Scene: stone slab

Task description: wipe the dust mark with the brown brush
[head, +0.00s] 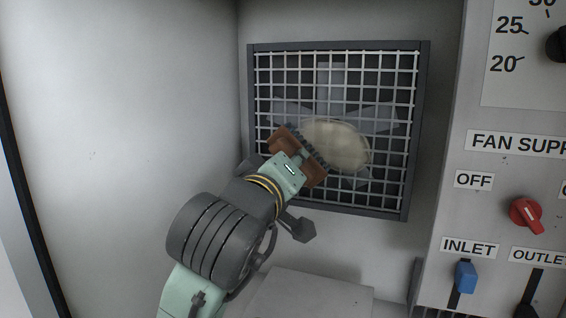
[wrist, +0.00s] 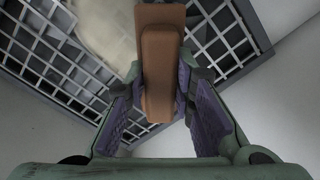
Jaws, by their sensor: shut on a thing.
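The brown brush (head: 313,171) is held in my gripper (head: 301,163), tilted, in front of the fan grille. In the wrist view the brush (wrist: 160,65) sits between the two purple-padded fingers of my gripper (wrist: 160,100), which are shut on its body. The dust mark (head: 338,146) is a pale beige oval over the middle of the grille, just right of the brush. It also shows in the wrist view (wrist: 104,25), partly hidden by the brush. The brush's edge overlaps the mark's left side in the head view; I cannot tell whether it touches.
The grille (head: 424,130) has a dark frame, a white mesh and a fan behind it. A control panel at the right bears a red knob (head: 525,214) and a blue slider (head: 465,277). A pale box-like ledge (head: 310,296) lies below. The left wall is bare.

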